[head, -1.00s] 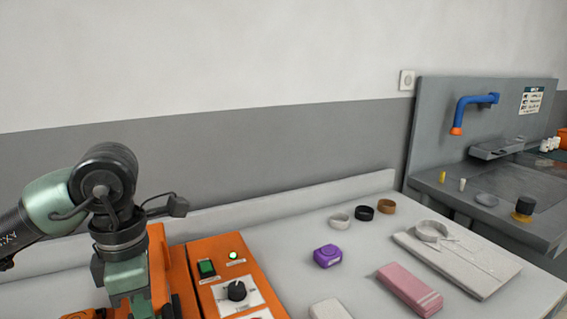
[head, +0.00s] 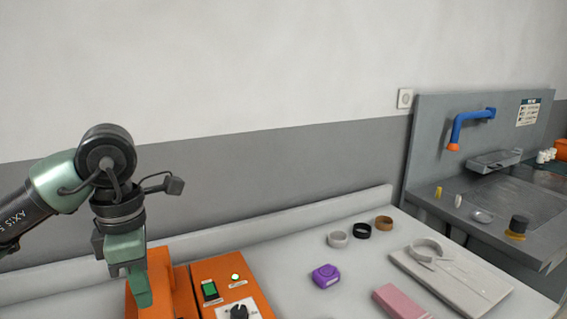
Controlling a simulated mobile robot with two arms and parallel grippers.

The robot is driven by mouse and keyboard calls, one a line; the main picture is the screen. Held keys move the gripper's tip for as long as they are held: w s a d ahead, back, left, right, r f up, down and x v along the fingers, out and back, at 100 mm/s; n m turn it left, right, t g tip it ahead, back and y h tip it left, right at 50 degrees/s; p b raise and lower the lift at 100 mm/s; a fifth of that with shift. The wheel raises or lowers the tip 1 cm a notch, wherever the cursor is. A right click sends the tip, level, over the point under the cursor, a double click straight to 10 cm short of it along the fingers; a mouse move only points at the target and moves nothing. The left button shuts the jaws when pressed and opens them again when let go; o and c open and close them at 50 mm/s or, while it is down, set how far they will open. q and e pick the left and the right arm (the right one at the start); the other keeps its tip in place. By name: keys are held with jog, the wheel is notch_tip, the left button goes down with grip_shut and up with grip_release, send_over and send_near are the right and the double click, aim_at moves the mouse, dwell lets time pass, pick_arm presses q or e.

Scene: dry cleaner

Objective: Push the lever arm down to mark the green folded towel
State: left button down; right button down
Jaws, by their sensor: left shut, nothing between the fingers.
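My left gripper (head: 140,298) comes in from the left and points down, shut and empty, over the orange marking machine (head: 160,272) at the lower left. Its fingertips overlap the top of the orange housing; I cannot tell whether they touch it. The machine's control panel (head: 222,274) has a green switch (head: 209,290), a lit green lamp (head: 235,277) and a black knob (head: 239,312). I cannot make out the lever arm or the green folded towel in this view. My right gripper is not in view.
On the white table (head: 290,270) lie a purple device (head: 326,276), several rolled bands, a folded pink cloth (head: 398,303) and a folded white shirt (head: 455,277). A grey sink unit (head: 490,215) with a blue spout stands at the right.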

pick_arm(q)
jog(key=w+a+r+p, duration=0.1)
jog(key=w+r+p, duration=0.2)
jog(key=r+p, duration=0.5)
jog(key=w+a+r+p, duration=0.2)
jog(key=w+r+p, duration=0.1)
jog(key=r+p, duration=0.5)
jog(key=shift+w+r, duration=0.25)
jog(key=shift+r, duration=0.5)
